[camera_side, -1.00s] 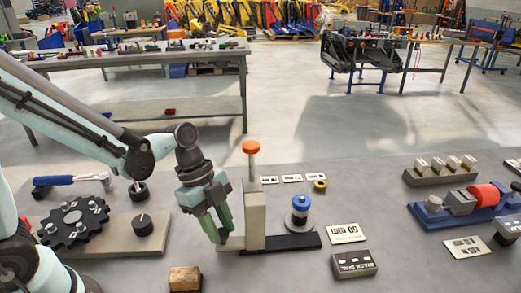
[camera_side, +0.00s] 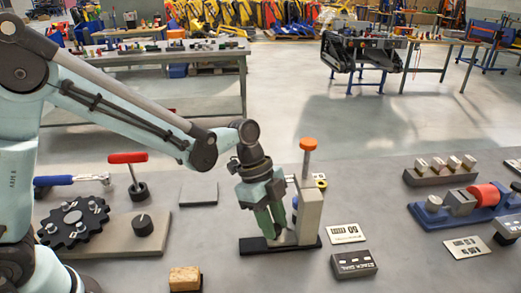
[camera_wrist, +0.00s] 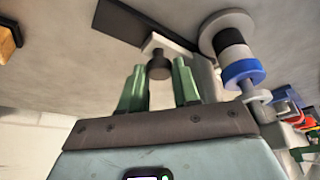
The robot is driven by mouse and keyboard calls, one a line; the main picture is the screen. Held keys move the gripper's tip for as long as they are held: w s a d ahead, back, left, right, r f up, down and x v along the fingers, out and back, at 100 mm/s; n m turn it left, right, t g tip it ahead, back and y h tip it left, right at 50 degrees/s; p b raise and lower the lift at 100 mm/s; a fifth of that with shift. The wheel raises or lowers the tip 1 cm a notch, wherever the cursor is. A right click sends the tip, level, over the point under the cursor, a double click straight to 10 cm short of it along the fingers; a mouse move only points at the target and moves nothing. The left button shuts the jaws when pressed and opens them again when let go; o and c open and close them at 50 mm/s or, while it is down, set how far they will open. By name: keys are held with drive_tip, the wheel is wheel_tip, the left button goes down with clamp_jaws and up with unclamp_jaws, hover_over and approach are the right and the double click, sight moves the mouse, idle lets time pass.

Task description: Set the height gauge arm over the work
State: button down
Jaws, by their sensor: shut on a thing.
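The height gauge is a grey upright block (camera_side: 310,213) with an orange knob (camera_side: 308,144) on top. It stands toward the right end of a dark rail (camera_side: 253,246). My gripper (camera_side: 275,236) is at its left side, over the rail. In the wrist view my gripper (camera_wrist: 159,90) is shut on a short black knob (camera_wrist: 158,66) below a pale plate (camera_wrist: 165,44). The work, a round stack with a blue ring (camera_wrist: 243,71), shows right of my fingers in the wrist view. In the side view it is mostly hidden behind my gripper and the block.
A wooden block (camera_side: 185,279) lies front left, and a dark labelled block (camera_side: 353,264) front right. A 50 mm plate (camera_side: 345,233) lies right of the rail. A black gear fixture (camera_side: 74,224) is at left, a blue vise (camera_side: 462,206) at right.

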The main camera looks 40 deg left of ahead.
drive_tip(key=shift+w+d, duration=0.2)
drive_tip(key=c, duration=0.8)
unclamp_jaws()
drive_tip(key=shift+s+a, duration=0.1)
drive_tip(key=v, duration=1.2)
drive_tip(key=shift+a, duration=0.1)
drive_tip(key=s+a+n+t+y, duration=0.1)
drive_tip(key=s+a+n+t, duration=0.1)
drive_tip(key=n, duration=0.4)
drive_tip(key=s+a+f+n+t+y, duration=0.1)
drive_tip(key=s+a+n+t+y, duration=0.1)
drive_tip(key=s+a+n, duration=0.2)
drive_tip(key=s+a+n+t+y, duration=0.1)
drive_tip(key=s+a+n+t, duration=0.2)
drive_tip(key=a+n, duration=0.3)
drive_tip(key=shift+s+f+n, duration=0.3)
drive_tip(key=shift+n, duration=0.7)
